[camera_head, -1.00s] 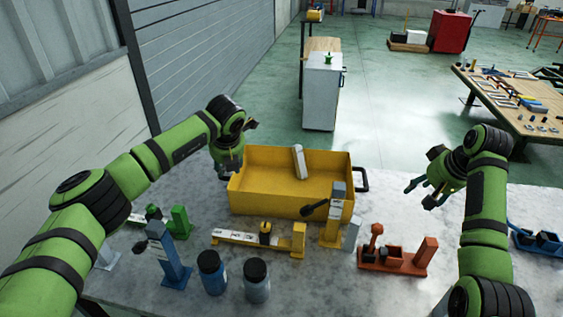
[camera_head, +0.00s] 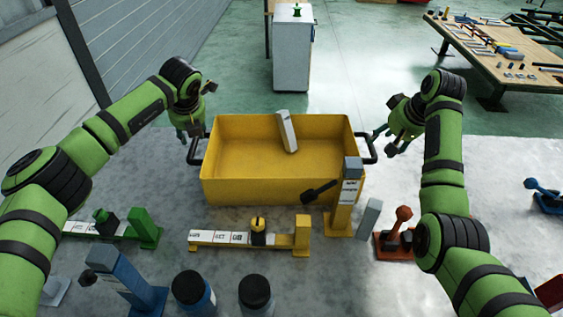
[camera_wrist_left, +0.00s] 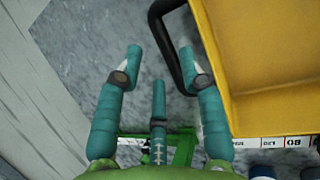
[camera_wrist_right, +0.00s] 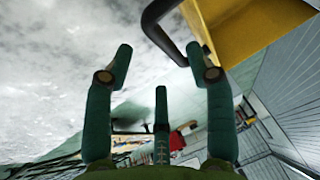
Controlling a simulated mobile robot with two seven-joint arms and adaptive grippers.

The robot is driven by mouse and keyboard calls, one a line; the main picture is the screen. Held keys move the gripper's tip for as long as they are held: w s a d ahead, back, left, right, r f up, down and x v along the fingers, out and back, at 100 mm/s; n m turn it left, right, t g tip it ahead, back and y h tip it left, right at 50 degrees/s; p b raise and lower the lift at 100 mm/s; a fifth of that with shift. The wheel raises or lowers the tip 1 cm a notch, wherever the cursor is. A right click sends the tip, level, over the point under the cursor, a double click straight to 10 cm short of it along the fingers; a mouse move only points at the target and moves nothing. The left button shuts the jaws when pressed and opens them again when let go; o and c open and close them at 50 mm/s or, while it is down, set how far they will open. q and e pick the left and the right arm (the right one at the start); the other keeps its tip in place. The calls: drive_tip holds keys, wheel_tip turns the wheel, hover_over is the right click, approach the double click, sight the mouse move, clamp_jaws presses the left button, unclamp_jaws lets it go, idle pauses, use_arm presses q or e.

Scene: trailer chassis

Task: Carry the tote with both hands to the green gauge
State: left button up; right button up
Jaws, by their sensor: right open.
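The yellow tote (camera_head: 281,190) sits on the grey worktable, with a light grey block (camera_head: 286,132) leaning inside it. It has a dark handle at each end. My left gripper (camera_head: 190,133) is open at the left handle (camera_head: 195,152). In the left wrist view that handle (camera_wrist_left: 172,45) shows close to the right finger. My right gripper (camera_head: 387,137) is open beside the right handle (camera_head: 369,150). In the right wrist view the handle (camera_wrist_right: 162,32) lies just ahead of the fingertips. The green gauge (camera_head: 147,230) stands front left of the tote, partly behind my left arm.
A yellow gauge (camera_head: 302,236) lies in front of the tote, and a yellow post (camera_head: 341,215) with a dark paddle stands near its front right corner. Blue (camera_head: 130,285) and red (camera_head: 393,243) devices and two dark-lidded jars (camera_head: 256,293) crowd the front. A cabinet (camera_head: 291,60) stands beyond.

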sight(193, 141)
use_arm(q)
drive_tip(key=shift+x, duration=3.5)
use_arm(e)
drive_tip(key=shift+x, duration=3.5)
use_arm(q)
drive_tip(key=shift+r, duration=0.1)
drive_tip(key=c, duration=0.4)
use_arm(e)
drive_tip(key=c, duration=0.4)
use_arm(q)
clamp_jaws()
use_arm(e)
clamp_jaws()
drive_tip(key=shift+r, duration=0.1)
